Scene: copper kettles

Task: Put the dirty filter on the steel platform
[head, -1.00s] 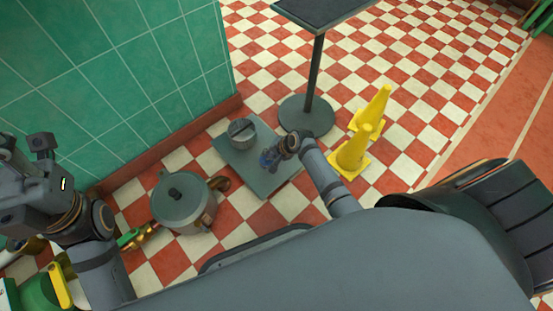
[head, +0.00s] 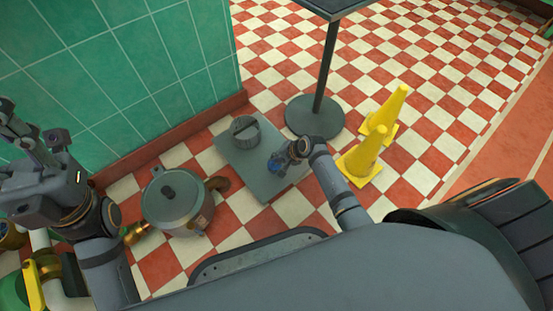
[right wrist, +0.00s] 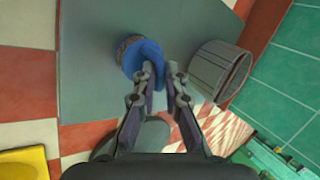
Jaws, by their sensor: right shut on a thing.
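The steel platform (head: 240,163) is a flat grey square plate on the checkered floor; it also fills the middle of the right wrist view (right wrist: 95,90). My right gripper (head: 285,158) is over the platform's right part. In the right wrist view my right gripper (right wrist: 160,78) is shut on a round blue piece with a rough brown-grey side, apparently the dirty filter (right wrist: 138,54). It shows small and blue in the head view (head: 276,163). I cannot tell whether it touches the plate. My left gripper (head: 30,135) is at the far left, empty, its fingers apart.
A grey ribbed cylinder (head: 245,133) stands on the platform's back part. A lidded grey pot (head: 178,205) with copper pipes stands left of it. A round-based post (head: 315,115) and two yellow cones (head: 362,160) stand to the right. A green tiled wall (head: 120,80) rises behind.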

